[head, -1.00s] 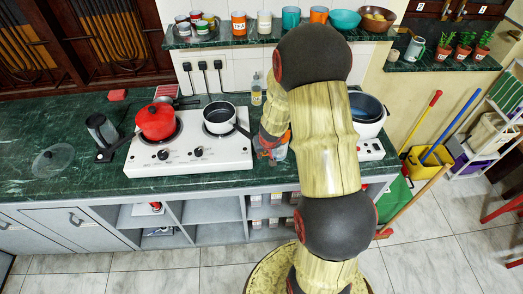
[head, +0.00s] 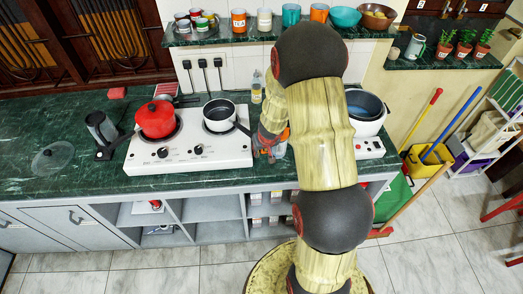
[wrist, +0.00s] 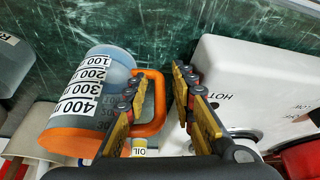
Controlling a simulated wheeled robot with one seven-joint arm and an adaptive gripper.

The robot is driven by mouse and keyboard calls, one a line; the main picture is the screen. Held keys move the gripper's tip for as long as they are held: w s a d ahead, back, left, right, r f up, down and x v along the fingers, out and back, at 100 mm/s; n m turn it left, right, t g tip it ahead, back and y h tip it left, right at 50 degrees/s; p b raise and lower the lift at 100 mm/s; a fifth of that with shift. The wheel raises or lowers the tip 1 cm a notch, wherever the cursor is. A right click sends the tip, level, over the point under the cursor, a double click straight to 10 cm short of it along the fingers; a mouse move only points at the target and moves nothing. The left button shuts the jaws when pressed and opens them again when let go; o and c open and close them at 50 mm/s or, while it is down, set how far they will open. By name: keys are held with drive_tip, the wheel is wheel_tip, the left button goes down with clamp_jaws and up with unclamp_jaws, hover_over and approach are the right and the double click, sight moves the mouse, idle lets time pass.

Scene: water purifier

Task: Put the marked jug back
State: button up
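In the head view only a small part of the jug (head: 281,150) shows, beside the stove and mostly behind my arm. My gripper (wrist: 164,92) is open and its fingers are spread at the handle. The left finger overlaps the handle loop and the right finger is on its stove side. I cannot tell whether either touches.
The white stove (head: 190,150) with a red pot (head: 156,120) and a black-and-white pan (head: 219,115) stands close left of my gripper. A white cooker (head: 368,124) is right of my arm. A shelf (head: 225,38) with cups and bowls runs above the counter.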

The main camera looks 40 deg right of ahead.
drive_tip(key=p+v, duration=0.7)
drive_tip(key=v, duration=0.5)
drive_tip(key=s+a+r+n+t+y, duration=0.1)
drive_tip(key=a+r+n+t+y, duration=0.15)
drive_tip(key=a+r, duration=1.45)
drive_tip(key=s+a+r, duration=0.2)
drive_tip(key=s+r, duration=0.4)
drive_tip(key=s, duration=0.3)
drive_tip(key=s+a+r+n+g, duration=0.1)
drive_tip(key=s+a+r, duration=0.1)
drive_tip(key=s+r, duration=0.5)
drive_tip(key=shift+s+a+h, duration=0.4)
drive_tip(key=shift+s+h, duration=0.05)
drive_tip(key=shift+s, duration=0.65)
drive_tip(key=shift+n, duration=0.25)
